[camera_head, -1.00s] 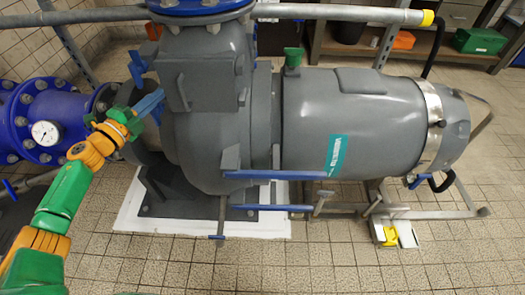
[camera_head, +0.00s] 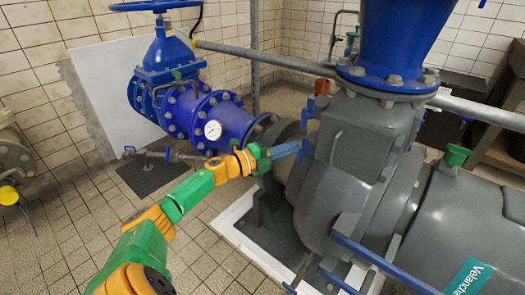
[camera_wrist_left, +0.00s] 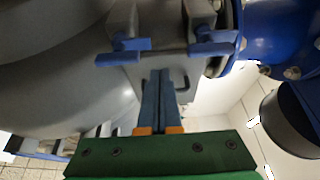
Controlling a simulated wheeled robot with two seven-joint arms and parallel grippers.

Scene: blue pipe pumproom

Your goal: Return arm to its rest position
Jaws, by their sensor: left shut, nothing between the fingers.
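My left arm (camera_head: 175,208), green and orange, reaches in from the lower left in the head view. My left gripper (camera_head: 299,148) has blue fingers that are shut with nothing between them. It is in front of the grey pump housing (camera_head: 345,140); I cannot tell whether it touches it. In the left wrist view the two fingers (camera_wrist_left: 160,85) lie side by side, pointing at the grey pump body (camera_wrist_left: 60,85). My right gripper is not in view.
A blue pipe with a gauge (camera_head: 213,130) and a blue valve with a handwheel (camera_head: 165,60) stand behind my left arm. A grey rail (camera_head: 270,58) runs across behind the pump.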

